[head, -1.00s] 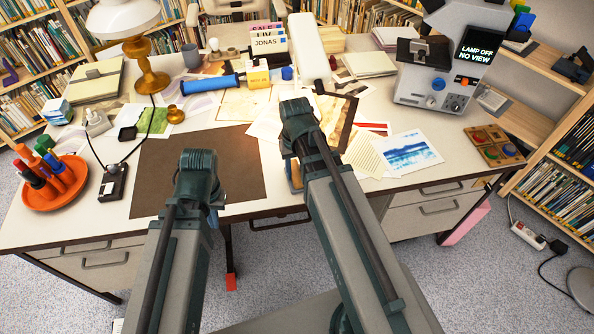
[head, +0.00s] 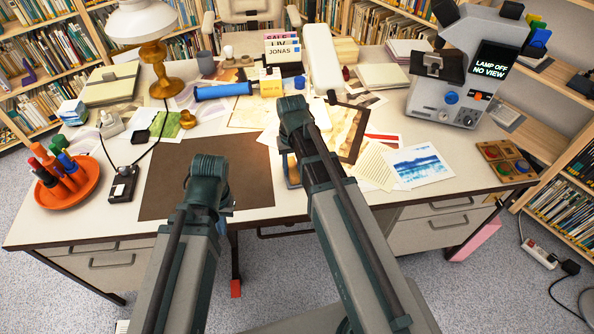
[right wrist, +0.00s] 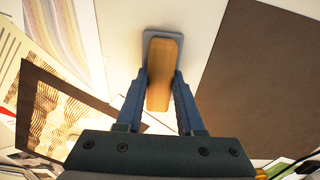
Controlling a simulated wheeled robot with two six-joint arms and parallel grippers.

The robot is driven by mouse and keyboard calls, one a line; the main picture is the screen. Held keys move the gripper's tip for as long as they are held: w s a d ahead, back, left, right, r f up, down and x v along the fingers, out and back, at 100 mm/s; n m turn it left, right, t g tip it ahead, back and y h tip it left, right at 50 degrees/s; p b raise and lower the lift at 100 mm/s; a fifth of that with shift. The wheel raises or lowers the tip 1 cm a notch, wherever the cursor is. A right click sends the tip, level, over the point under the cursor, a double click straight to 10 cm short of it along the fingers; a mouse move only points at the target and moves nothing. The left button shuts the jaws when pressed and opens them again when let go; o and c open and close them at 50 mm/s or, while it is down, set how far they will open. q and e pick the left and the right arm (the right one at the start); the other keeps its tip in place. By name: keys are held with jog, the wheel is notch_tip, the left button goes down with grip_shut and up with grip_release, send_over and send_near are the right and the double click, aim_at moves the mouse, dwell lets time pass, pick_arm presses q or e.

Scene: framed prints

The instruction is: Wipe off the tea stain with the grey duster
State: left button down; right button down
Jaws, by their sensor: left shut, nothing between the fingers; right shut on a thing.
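The grey duster shows in the right wrist view as a grey pad (right wrist: 149,44) under a wooden handle (right wrist: 165,65). My right gripper (right wrist: 160,80) is shut on the handle, and the pad is at or just above the white desk top; I cannot tell if it touches. In the head view my right gripper (head: 291,172) is mostly hidden behind its own arm, near the front of the desk (head: 290,205). My left gripper (head: 227,207) is shut and empty over the front of the brown desk mat (head: 215,165). I cannot make out the tea stain.
Loose prints and papers (head: 417,164) lie right of my right gripper, with a dark frame (head: 352,145) among them. A blue roll (head: 222,91) lies behind the mat. An orange pen tray (head: 85,190) stands left; a grey lamp device (head: 445,100) stands back right.

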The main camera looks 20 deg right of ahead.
jog(key=shift+w+a, duration=0.15)
jog(key=shift+w, duration=0.3)
notch_tip(320, 180, up, 6)
jog(key=p, duration=0.6)
jog(key=shift+s, duration=0.1)
notch_tip(320, 180, up, 3)
jog(key=p, duration=0.3)
jog(key=shift+r, duration=0.1)
dwell(0.5)
